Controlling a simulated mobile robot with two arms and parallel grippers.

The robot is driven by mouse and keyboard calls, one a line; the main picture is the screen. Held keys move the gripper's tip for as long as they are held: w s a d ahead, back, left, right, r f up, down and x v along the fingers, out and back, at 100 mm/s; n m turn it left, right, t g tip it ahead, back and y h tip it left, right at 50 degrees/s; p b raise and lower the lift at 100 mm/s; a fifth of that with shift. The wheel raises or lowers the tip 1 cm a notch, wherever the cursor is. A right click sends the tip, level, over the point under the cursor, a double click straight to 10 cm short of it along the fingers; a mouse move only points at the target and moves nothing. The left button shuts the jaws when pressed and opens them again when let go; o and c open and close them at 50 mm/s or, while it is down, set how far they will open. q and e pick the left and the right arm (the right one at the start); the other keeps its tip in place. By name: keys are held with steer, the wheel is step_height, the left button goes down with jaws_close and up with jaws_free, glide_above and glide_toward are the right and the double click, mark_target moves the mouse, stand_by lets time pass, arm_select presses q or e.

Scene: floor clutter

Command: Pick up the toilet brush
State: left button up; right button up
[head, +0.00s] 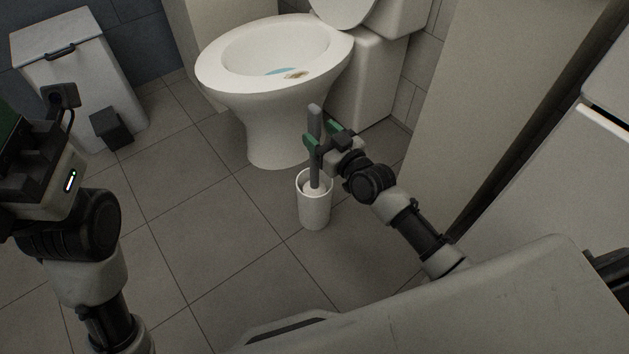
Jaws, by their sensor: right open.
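The toilet brush (315,125) stands upright in a white cylindrical holder (315,212) on the tiled floor, in front of the toilet. Its grey handle rises out of the holder, and the white brush head shows just inside the rim. My right gripper (322,140) is at the handle, above the holder, with its green-padded fingers open around or beside the handle; I cannot tell whether they touch it. My left arm is at the left edge, and its gripper (12,135) is only partly in view, with its fingertips not clear.
The toilet (265,110) stands right behind the holder. A white pedal bin (80,80) is at the upper left. A pale panel (480,100) and a white cabinet (590,170) stand on the right. The floor left of the holder is clear.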

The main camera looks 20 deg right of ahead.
mark_target(310, 126)
steer(key=b+x, duration=0.1)
steer(key=x, duration=0.2)
steer(key=shift+w+a+b, duration=0.25)
steer(key=shift+b, duration=0.05)
steer(key=shift+w+a+r, duration=0.1)
steer(key=c, duration=1)
